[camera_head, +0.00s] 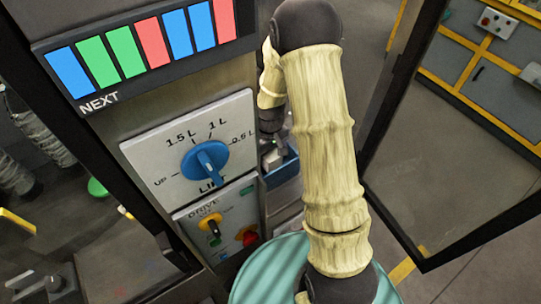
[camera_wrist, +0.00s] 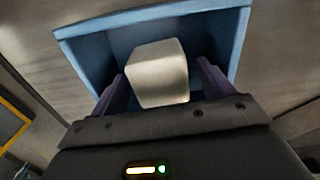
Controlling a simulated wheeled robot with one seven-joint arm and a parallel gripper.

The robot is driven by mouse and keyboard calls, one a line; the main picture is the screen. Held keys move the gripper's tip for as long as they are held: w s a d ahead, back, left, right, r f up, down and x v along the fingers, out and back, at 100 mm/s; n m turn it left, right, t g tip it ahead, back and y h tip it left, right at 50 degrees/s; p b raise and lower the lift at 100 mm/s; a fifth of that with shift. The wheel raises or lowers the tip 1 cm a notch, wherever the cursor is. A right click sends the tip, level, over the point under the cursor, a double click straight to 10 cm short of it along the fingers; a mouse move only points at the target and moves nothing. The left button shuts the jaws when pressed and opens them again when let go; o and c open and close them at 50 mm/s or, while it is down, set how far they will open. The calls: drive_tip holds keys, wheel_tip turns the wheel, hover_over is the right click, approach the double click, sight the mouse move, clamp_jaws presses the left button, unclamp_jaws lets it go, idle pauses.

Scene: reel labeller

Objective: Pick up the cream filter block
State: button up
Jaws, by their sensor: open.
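The cream filter block (camera_wrist: 158,75) shows in the wrist view as a pale, rounded-edged block inside an open blue bin (camera_wrist: 243,35). My gripper (camera_wrist: 163,84) is open, with one dark finger on the left of the block and one on the right. I cannot tell whether either finger touches the block. In the head view the blue bin (camera_head: 284,173) sits at the machine's right side, partly behind my arm.
The machine's panel has a blue dial (camera_head: 205,161), a yellow switch (camera_head: 209,224) and a red knob (camera_head: 247,235). A row of coloured cards (camera_head: 150,42) runs above. An open dark-framed door (camera_head: 385,120) stands to the right of my arm. A teal round thing (camera_head: 262,270) is below.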

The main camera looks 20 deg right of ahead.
sight(270, 153)
idle(0.5)
drive_tip(key=c, duration=1.1)
drive_tip(key=shift+o, duration=0.2)
wheel_tip(270, 153, up, 18)
drive_tip(key=b, duration=0.4)
